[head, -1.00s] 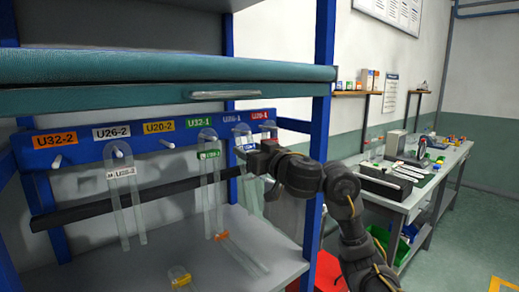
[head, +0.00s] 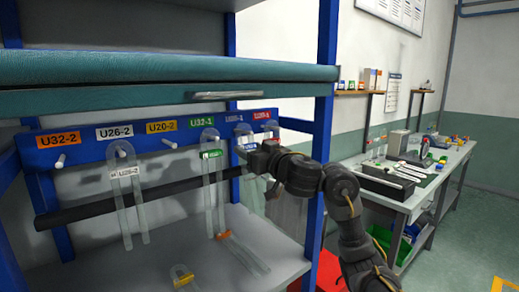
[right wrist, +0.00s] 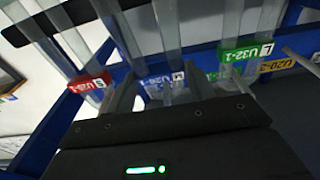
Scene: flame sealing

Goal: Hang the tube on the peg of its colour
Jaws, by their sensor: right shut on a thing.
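My right gripper (head: 256,152) is shut on a clear, U-shaped tube with a blue label (head: 246,144). The tube's bend is up by the blue U26-1 sign (head: 240,117). Whether the bend is around the peg or only in front of it, I cannot tell. In the right wrist view the blue label (right wrist: 178,79) shows just beyond the jaws. The green-labelled tube (head: 207,190) hangs under the U32-1 sign. The white-labelled tube (head: 124,200) hangs under the U26-2 sign. A red-labelled tube (right wrist: 92,84) hangs beside the jaws. My left gripper is out of view.
An orange-labelled tube (head: 245,255) and a yellow-labelled tube (head: 183,277) lie on the grey shelf (head: 120,268). The pegs under U32-2 (head: 59,162) and U20-2 (head: 170,144) are bare. A blue upright (head: 317,130) stands close to my right arm.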

